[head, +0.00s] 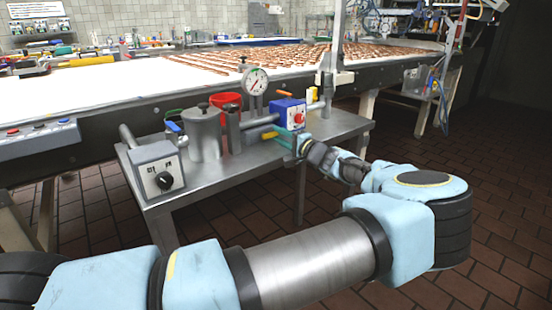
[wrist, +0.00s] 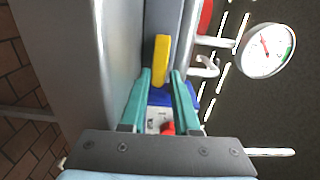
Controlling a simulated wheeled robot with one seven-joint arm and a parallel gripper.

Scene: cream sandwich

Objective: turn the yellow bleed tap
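The yellow bleed tap (wrist: 162,60) shows in the wrist view as an upright yellow bar at the fingertips. In the head view its yellow end (head: 268,136) shows low beside the pump parts, just left of my gripper (head: 286,141). My gripper, seen again in the wrist view (wrist: 161,76), has its two teal fingers apart. The near end of the tap lies between the fingertips, with a narrow gap seeming to show on each side. I cannot tell whether either finger touches it.
A blue box with a red knob (head: 291,114) and a pressure gauge (head: 255,81) stand close by. A grey pot (head: 202,133), red bucket (head: 226,100) and switch box (head: 156,169) share the metal table (head: 225,172). The conveyor (head: 110,88) runs behind.

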